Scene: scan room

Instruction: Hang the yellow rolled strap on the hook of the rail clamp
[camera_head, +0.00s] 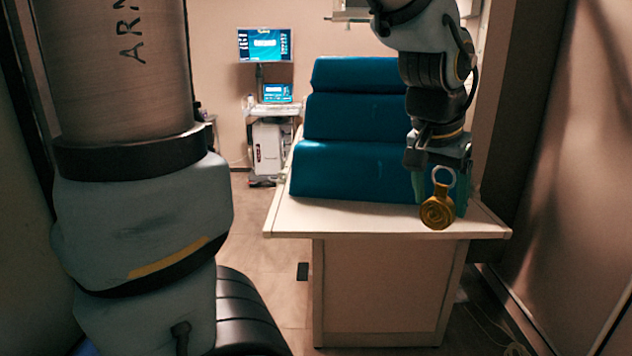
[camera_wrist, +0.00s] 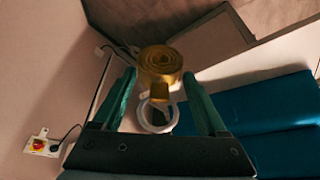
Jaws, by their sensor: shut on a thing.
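The yellow rolled strap (camera_head: 438,211) hangs with a pale ring (camera_head: 446,170) above it in the head view. My gripper (camera_head: 438,196) points down and is shut on the strap, above the near right part of the table. In the wrist view the coiled strap (camera_wrist: 160,62) lies beyond and between the green fingers of my gripper (camera_wrist: 158,84), with the ring (camera_wrist: 153,117) closer to the palm. I cannot make out the rail clamp or its hook in either view.
A white-topped table (camera_head: 345,221) carries a blue stepped cushion (camera_head: 340,165). A monitor cart (camera_head: 268,147) stands behind it to the left. A wall box with a red button (camera_wrist: 38,145) shows in the wrist view. A brown wall (camera_head: 580,170) rises close on the right.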

